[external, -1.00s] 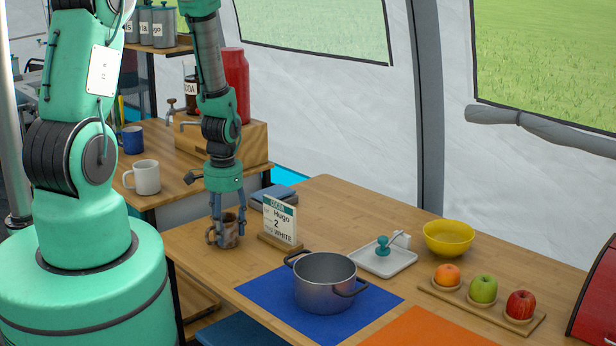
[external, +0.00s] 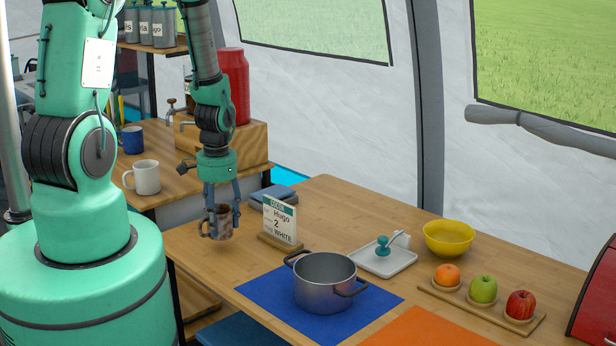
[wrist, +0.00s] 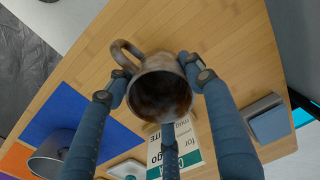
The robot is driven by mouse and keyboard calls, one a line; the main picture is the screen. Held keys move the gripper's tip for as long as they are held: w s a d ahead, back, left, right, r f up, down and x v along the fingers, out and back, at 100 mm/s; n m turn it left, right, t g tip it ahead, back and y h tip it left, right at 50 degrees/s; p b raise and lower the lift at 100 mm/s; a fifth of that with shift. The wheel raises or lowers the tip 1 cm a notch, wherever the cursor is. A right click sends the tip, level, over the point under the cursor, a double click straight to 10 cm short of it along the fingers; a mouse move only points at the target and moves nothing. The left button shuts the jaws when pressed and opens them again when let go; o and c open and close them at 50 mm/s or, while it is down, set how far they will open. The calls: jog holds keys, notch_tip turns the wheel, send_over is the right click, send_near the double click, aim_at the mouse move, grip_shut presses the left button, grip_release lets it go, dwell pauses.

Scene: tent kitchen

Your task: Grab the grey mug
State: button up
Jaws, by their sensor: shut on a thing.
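The grey mug (external: 221,223) has a mottled grey-brown surface and a handle on its left side. My gripper (external: 222,213) is shut on it from above, with fingers along its sides. The mug appears a little above the wooden table. In the wrist view the mug (wrist: 160,92) shows its dark open mouth between the fingers, and its handle points to the upper left. The mug's underside is hidden in the wrist view.
A card stand (external: 280,220) stands close to the right of the mug. A pot (external: 325,282) sits on a blue mat (external: 262,290). A white mug (external: 146,177) and a blue mug (external: 132,140) stand on the side table. The table's left edge is near.

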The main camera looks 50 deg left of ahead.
jog(key=s+d+r, duration=0.1)
jog(key=s+d, duration=0.4)
jog(key=s, duration=0.7)
jog(key=shift+d+r+p, duration=0.15)
jog(key=shift+d+p, duration=0.05)
jog(key=shift+p, duration=0.1)
